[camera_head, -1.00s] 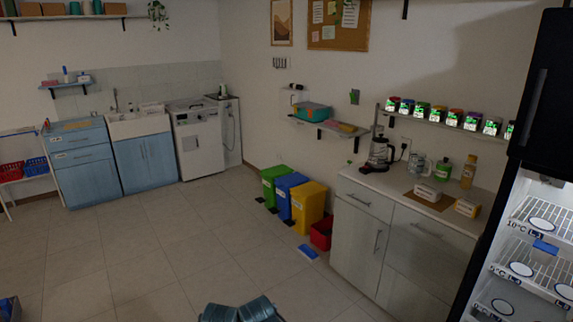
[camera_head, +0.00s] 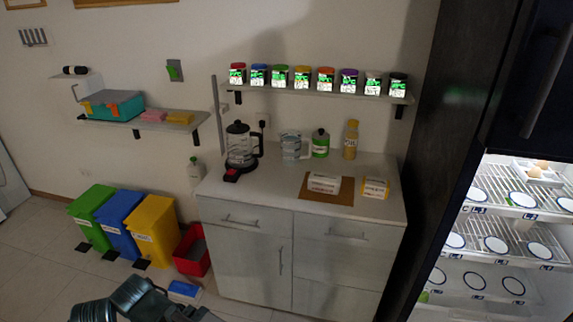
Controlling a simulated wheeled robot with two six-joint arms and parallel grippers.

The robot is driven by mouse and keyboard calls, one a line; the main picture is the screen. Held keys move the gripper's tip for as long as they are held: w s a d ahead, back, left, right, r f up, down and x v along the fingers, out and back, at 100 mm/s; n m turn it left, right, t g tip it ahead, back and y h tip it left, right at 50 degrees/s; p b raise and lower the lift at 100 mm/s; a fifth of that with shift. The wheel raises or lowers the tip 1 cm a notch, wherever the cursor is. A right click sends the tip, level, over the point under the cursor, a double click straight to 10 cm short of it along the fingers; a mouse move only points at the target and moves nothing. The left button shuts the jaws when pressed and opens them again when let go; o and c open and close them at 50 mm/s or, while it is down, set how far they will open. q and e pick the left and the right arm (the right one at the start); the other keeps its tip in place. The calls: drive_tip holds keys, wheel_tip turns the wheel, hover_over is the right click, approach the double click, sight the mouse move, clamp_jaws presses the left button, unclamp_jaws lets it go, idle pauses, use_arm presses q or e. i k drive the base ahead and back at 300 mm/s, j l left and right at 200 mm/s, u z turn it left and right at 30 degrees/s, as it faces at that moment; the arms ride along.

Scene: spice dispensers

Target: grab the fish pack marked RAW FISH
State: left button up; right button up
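Two small labelled packs lie on the counter at centre right. One is a white pack (camera_head: 323,184) on a brown board (camera_head: 318,197). The other is a white and yellow pack (camera_head: 375,188) just right of the board. Their print is too small to read, so I cannot tell whether either is marked RAW FISH. Dark teal parts of my own arm show at the bottom left, far from the packs. Neither gripper can be made out.
The counter (camera_head: 245,190) also holds a coffee press (camera_head: 240,147), a glass jug (camera_head: 291,147) and bottles. A spice shelf (camera_head: 320,93) hangs above. The open, lit fridge (camera_head: 500,235) stands right. Bins and a red crate (camera_head: 192,250) stand left of the cabinet, with floor before them.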

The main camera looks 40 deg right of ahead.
sight(321, 181)
drive_tip(key=i+u, duration=0.1)
drive_tip(key=i, duration=1.15)
drive_tip(key=z, duration=1.35)
